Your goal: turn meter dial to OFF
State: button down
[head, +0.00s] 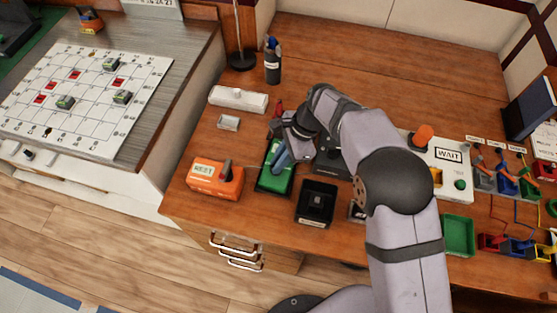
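A green, dark-edged device (272,179) lies on the wooden desk and looks like the meter. Its dial and markings cannot be made out, as my gripper covers its upper part. My gripper (280,157) points down at this device from behind and above. A blue-grey piece slants over the green face; I cannot tell whether it is a finger or part of the device. Contact with the dial, and whether the fingers are open or shut, cannot be seen.
A black box (317,203) stands close right. A white power strip (238,99) and small white switch (229,123) lie behind. A WAIT panel (448,155) and coloured breakers (507,180) stand further right.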

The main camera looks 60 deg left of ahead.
jog(key=shift+n, duration=0.3)
jog(key=n+h, duration=0.1)
jog(key=n, duration=0.3)
jog(key=shift+a+h, duration=0.2)
jog(key=shift+h, duration=0.2)
jog(key=shift+n+h+b, duration=0.5)
jog(key=shift+n+b, duration=0.05)
jog(key=shift+n, duration=0.85)
jog(key=shift+r, duration=0.1)
jog(key=c, duration=1.8)
grip_release()
notch_tip(320, 180, up, 10)
